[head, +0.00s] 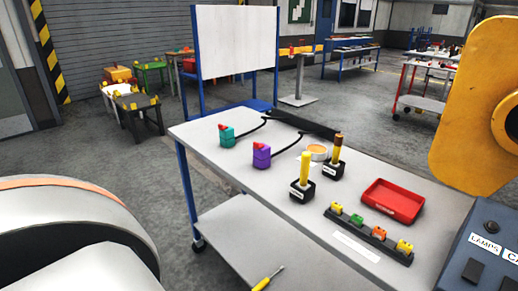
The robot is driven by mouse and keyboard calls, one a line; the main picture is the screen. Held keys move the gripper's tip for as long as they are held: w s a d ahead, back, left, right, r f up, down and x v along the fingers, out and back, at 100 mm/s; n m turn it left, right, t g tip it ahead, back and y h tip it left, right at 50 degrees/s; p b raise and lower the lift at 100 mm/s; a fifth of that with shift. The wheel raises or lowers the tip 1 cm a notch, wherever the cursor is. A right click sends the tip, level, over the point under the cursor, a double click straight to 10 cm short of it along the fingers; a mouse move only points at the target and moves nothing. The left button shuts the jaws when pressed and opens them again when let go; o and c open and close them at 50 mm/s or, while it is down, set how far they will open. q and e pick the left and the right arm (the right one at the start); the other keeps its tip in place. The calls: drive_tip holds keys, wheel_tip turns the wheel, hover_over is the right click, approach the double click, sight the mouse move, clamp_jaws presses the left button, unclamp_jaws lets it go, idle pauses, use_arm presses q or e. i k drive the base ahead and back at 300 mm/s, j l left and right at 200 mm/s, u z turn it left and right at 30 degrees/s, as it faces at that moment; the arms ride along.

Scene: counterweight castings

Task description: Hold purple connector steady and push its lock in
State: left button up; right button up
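The purple connector (262,155) stands on the grey bench top, left of the middle. A red piece, likely its lock, sits on its top; how far in it is, I cannot tell. A black cable runs from its right side toward the back of the bench. A teal connector (227,136) with a similar red piece and cable stands behind it to the left. Neither of my grippers shows in the head view, and nothing touches the purple connector.
A blue labelled box (480,250) and large yellow machine part (478,100) are at right.

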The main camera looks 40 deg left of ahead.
sight(257, 146)
drive_tip(key=i+j, duration=0.1)
drive_tip(key=j, duration=0.9)
drive_tip(key=i+j+z, duration=0.15)
drive_tip(key=j, duration=0.8)
drive_tip(key=k, duration=0.05)
